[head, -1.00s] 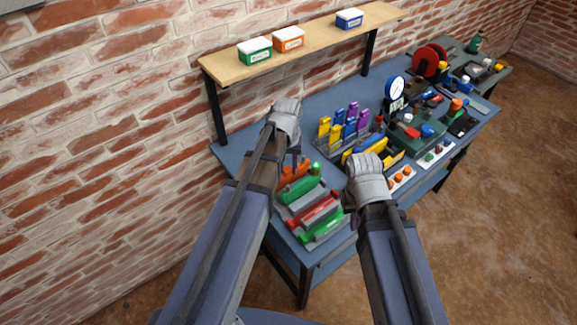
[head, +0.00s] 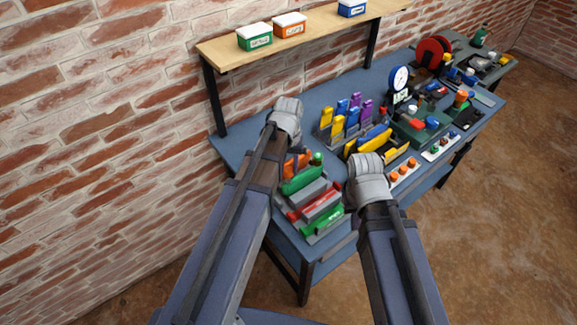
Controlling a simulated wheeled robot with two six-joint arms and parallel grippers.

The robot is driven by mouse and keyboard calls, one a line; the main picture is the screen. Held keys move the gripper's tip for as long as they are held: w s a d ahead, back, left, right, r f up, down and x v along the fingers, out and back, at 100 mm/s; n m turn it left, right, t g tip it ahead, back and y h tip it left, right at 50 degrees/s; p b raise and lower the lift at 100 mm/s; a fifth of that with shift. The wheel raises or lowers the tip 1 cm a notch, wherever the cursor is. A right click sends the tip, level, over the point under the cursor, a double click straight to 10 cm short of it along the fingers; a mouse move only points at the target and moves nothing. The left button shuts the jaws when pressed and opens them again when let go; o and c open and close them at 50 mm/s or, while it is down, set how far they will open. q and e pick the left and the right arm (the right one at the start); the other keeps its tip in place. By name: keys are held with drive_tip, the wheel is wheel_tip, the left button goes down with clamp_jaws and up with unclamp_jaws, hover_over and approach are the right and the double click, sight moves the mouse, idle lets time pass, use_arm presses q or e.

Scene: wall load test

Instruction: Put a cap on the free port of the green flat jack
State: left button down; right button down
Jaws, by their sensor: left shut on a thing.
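A rack of flat jacks stands at the near end of the blue bench (head: 228,150). It shows a green flat jack (head: 302,182), a red one (head: 318,203) and a second green one (head: 325,223). An orange piece (head: 298,163) and a small green knob (head: 317,158) are behind them. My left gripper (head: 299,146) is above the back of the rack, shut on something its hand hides. My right gripper (head: 353,190) is at the rack's right side; its fingers are mostly hidden behind its wrist. Port details are too small to tell. Several orange caps (head: 403,169) sit on a white strip.
Yellow, blue and purple pieces (head: 338,125) stand in a grey holder beyond my grippers. A yellow and blue tray (head: 372,142), a dial gauge (head: 399,78) and a red reel (head: 432,52) follow. A wooden shelf (head: 330,38) carrying boxes overhangs the back.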

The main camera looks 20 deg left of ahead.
sight(288, 169)
use_arm(q)
drive_tip(key=shift+f, duration=0.15)
drive_tip(key=shift+f+b, duration=1.05)
drive_tip(key=shift+b, duration=0.15)
drive_tip(key=shift+f, duration=0.1)
drive_tip(key=shift+c, duration=0.6)
unclamp_jaws()
idle(0.4)
wheel_tip(288, 169, up, 8)
drive_tip(key=p, duration=0.8)
